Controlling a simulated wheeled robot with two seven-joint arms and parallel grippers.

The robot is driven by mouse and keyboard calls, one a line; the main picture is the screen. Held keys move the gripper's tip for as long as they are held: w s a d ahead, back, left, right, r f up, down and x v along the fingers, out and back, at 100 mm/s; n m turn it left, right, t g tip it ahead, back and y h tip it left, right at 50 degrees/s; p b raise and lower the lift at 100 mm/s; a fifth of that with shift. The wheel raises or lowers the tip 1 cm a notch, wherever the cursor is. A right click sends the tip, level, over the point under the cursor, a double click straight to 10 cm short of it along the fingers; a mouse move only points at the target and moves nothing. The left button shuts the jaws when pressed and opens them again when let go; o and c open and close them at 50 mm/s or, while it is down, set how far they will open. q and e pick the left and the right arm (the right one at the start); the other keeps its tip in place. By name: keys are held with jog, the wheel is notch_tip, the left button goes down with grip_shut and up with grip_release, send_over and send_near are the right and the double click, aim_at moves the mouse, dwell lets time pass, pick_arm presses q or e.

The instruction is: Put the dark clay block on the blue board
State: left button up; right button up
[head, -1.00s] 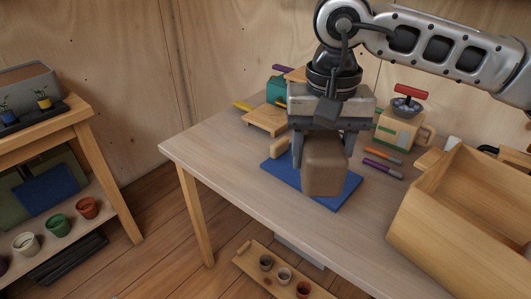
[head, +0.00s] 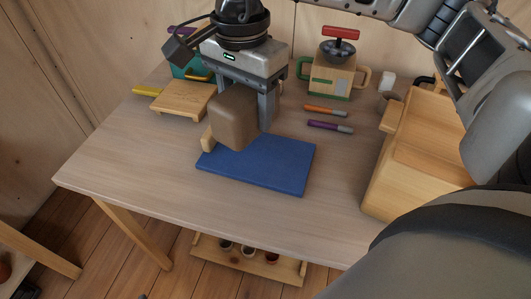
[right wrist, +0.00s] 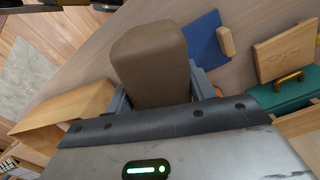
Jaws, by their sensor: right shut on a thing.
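The dark clay block (head: 233,117) is a brown, rounded-edged block. My right gripper (head: 246,108) is shut on it, with fingers at its sides; in the right wrist view the block (right wrist: 150,62) sits between the fingers. The blue board (head: 270,165) lies flat on the table. In the head view the block overlaps the board's far left part and seems to be above it; the gap cannot be judged. The board also shows in the right wrist view (right wrist: 203,42), partly hidden behind the block. My left gripper is not in view.
A small wooden piece (head: 208,139) is at the board's left edge. A wooden board (head: 184,98) lies behind it. A large wooden box (head: 375,190) is at right. The table's front left is clear.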

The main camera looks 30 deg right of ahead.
jog(key=m, duration=0.1)
jog(key=s+m, duration=0.1)
jog(key=m, duration=0.1)
jog(key=f+m, duration=0.1)
jog(key=m, duration=0.1)
jog(key=shift+s+d, duration=0.15)
jog(key=shift+s, duration=0.1)
jog(key=m, duration=0.3)
jog(key=shift+s+d+f, duration=0.1)
jog(key=shift+s+f, duration=0.05)
jog(key=shift+s, duration=0.2)
jog(key=s+m, duration=0.1)
jog(key=m, duration=0.4)
jog(key=m+p, duration=0.1)
jog(key=m, duration=1.8)
send_near(265, 156)
jog(key=shift+s+a+f, duration=0.25)
jog(key=shift+s, duration=0.35)
jog(key=shift+w+d+f, duration=0.1)
jog(key=shift+w+f, duration=0.2)
jog(key=shift+f, duration=0.1)
jog(key=f, duration=0.3)
jog(key=shift+w+d+p, duration=0.1)
jog(key=shift+w+p, duration=0.1)
jog(key=shift+p, duration=0.2)
jog(key=shift+f, duration=0.3)
